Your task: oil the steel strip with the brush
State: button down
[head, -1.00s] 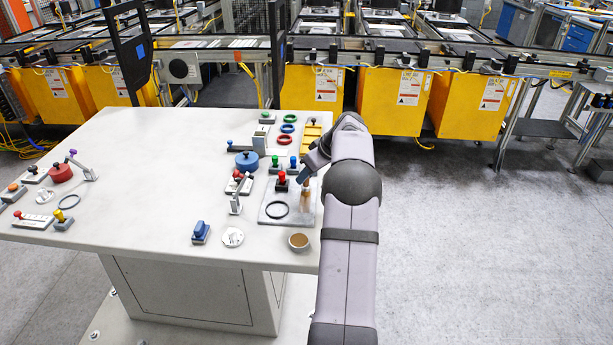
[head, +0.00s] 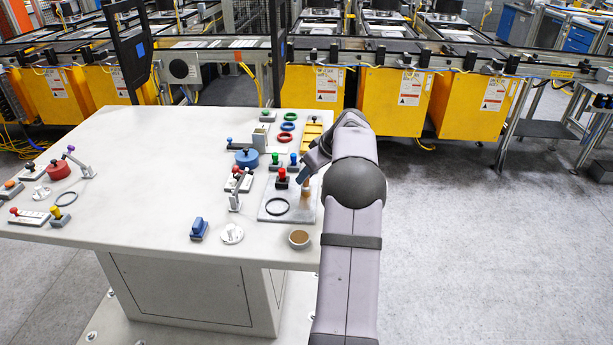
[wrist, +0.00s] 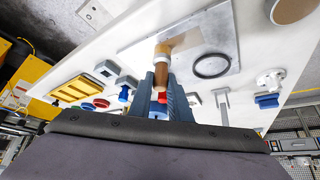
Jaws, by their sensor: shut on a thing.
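My gripper (wrist: 160,80) is shut on the brush (wrist: 161,58), which has a wooden, tan-brown handle. The brush also shows in the head view (head: 305,189), partly hidden by my wrist. It is over the right part of a grey plate (head: 268,214). In the wrist view a brown band on the plate (wrist: 222,44) runs beside the brush; I cannot tell if it is oil, part of the brush or a shadow. A small bowl (head: 299,239) with brown contents stands near the table's front edge.
A black ring (head: 276,206) lies on the plate left of the brush, with a red-topped block (head: 282,178) behind it. Green and blue knobbed blocks and a yellow tray (head: 312,134) stand farther back. The white table's (head: 140,190) middle is mostly clear.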

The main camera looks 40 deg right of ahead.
jog(key=shift+s+a+f, duration=0.1)
jog(key=shift+s, duration=0.05)
jog(key=shift+s+a+b, duration=0.15)
jog(key=shift+b, duration=0.3)
jog(key=shift+s+a+b, duration=0.3)
jog(key=shift+b, duration=0.45)
jog(key=shift+s+a, duration=0.15)
jog(key=shift+a, duration=0.05)
jog(key=shift+b, duration=0.35)
jog(key=shift+s+a+b, duration=0.35)
jog(key=shift+s+b, duration=0.05)
jog(key=shift+b, duration=0.15)
jog(key=shift+s+a+b, duration=0.35)
jog(key=shift+a+b, duration=0.05)
jog(key=shift+s+b, duration=0.1)
jog(key=shift+b, duration=0.2)
